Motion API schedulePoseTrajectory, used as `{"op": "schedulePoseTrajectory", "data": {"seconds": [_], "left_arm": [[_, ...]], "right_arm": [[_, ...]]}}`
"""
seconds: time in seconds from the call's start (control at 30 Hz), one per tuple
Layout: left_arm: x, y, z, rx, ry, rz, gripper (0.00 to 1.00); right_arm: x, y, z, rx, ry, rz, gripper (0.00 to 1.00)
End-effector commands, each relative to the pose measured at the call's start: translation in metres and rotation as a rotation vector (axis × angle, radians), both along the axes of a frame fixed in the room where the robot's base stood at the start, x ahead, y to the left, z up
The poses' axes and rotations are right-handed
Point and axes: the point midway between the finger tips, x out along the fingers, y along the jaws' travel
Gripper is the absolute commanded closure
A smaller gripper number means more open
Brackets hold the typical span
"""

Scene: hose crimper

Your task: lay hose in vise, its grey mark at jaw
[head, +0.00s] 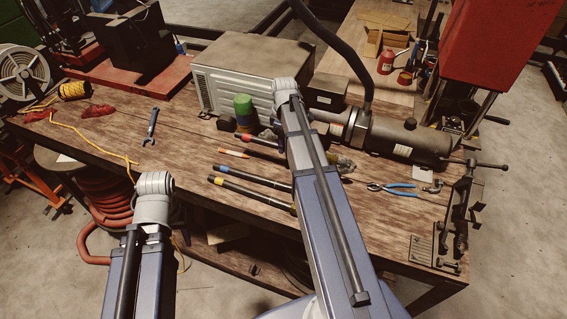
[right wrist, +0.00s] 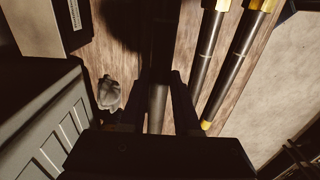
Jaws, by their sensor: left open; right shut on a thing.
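My right gripper (right wrist: 158,82) is shut on a dark hose (right wrist: 157,110), which runs between its fingers over the bench. In the head view my right arm hides most of that gripper (head: 275,124). I cannot make out a grey mark on the held hose. Two more hoses with yellow ends (right wrist: 207,58) (right wrist: 236,58) lie to its right, each with a thin pale ring. My left gripper (head: 153,187) is at the bench's front left, apart from the hoses and open, its fingers mostly hidden. The vise (head: 457,222) stands at the bench's right end, with no hose visible in it.
A pale vented box (head: 240,75) and the crimper cylinder (head: 405,138) stand along the back of the bench. Blue-handled pliers (head: 392,188) lie left of the vise. A wrench (head: 152,126) and yellow cord (head: 90,143) lie at left. The bench's front left is fairly clear.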

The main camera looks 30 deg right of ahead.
Motion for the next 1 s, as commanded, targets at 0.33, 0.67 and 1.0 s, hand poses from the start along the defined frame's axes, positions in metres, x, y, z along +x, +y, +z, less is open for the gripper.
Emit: {"op": "schedulePoseTrajectory", "data": {"seconds": [0.33,0.67,1.0], "left_arm": [[0.0,0.0,-0.036,0.001,0.0,-0.007,0.5],[0.0,0.0,-0.06,0.002,0.0,-0.008,0.5],[0.0,0.0,-0.072,0.002,0.0,-0.007,0.5]], "right_arm": [[0.0,0.0,-0.036,-0.001,0.001,0.0,1.0],[0.0,0.0,-0.06,-0.001,0.001,0.0,1.0],[0.0,0.0,-0.072,-0.001,0.001,0.0,1.0]]}}
